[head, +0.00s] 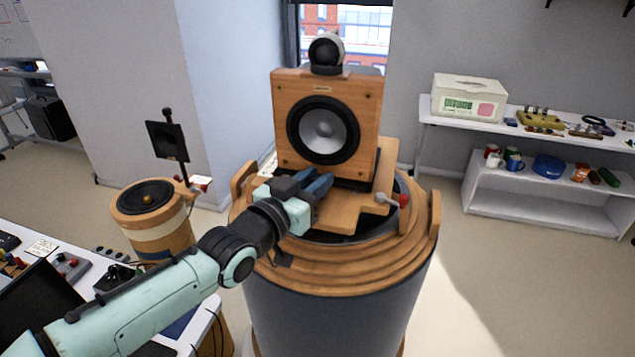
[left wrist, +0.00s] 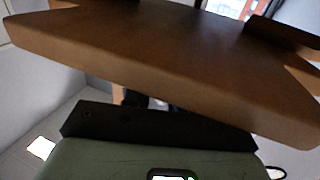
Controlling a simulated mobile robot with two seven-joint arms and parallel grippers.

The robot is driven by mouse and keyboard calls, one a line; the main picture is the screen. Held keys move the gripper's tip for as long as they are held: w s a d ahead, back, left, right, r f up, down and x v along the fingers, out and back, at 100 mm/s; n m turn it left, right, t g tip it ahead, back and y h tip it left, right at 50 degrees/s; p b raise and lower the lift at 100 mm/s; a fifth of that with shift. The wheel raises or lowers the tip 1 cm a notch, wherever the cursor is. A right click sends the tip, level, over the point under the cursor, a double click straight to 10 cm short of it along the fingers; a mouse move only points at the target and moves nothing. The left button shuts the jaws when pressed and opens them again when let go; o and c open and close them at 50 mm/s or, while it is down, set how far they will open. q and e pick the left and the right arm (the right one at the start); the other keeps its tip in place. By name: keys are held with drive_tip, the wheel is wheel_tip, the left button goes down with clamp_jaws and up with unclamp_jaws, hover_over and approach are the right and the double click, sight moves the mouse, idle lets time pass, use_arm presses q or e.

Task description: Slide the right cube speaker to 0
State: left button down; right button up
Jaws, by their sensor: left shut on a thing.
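The wooden cube speaker (head: 362,100) with a dark round cone stands on a wooden board (head: 345,213) on top of a large round drum (head: 335,305). A small grey and black ball-shaped unit (head: 326,52) sits on the speaker. My left gripper (head: 318,184) is in front of the speaker, at the left edge of the board, and is shut on the board, though its fingertips are partly hidden. The board (left wrist: 180,60) fills the upper part of the left wrist view. No scale or 0 mark is readable. My right gripper is not in view.
A red-tipped lever (head: 402,201) sticks out at the board's right. Wooden rims stand up at both sides of the drum top. A smaller drum (head: 150,225) with a black panel stands at the left. A cluttered table (head: 75,290) is front left; shelves (head: 545,205) stand at the right.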

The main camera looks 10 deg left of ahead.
use_arm(q)
drive_tip(key=c, duration=1)
unclamp_jaws()
drive_tip(key=shift+d, duration=0.1)
drive_tip(key=b+v, duration=0.2)
drive_tip(key=v, duration=1.1)
drive_tip(key=shift+s, duration=0.25)
